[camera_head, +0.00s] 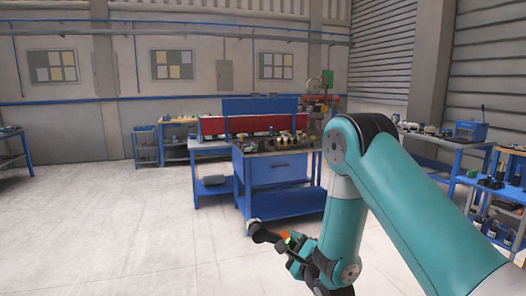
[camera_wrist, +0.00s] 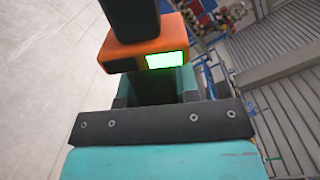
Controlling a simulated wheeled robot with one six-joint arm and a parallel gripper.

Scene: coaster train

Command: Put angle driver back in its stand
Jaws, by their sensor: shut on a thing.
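The angle driver (camera_head: 262,233) is a dark tool with an orange collar and a lit green display. It sticks out to the left of my gripper (camera_head: 297,252) in the head view, low over open floor. In the wrist view the angle driver (camera_wrist: 143,54) rises from between the jaws of my gripper (camera_wrist: 155,88), which is shut on its dark body. Its upper end runs out of the picture. I cannot make out its stand for certain in either view.
A blue workbench (camera_head: 278,173) with a drawer and several small parts on top stands ahead. Another blue bench (camera_head: 455,155) with tools is along the right wall, partly behind my arm. A small blue cart (camera_head: 145,147) is at the back. The floor (camera_head: 130,225) at left is clear.

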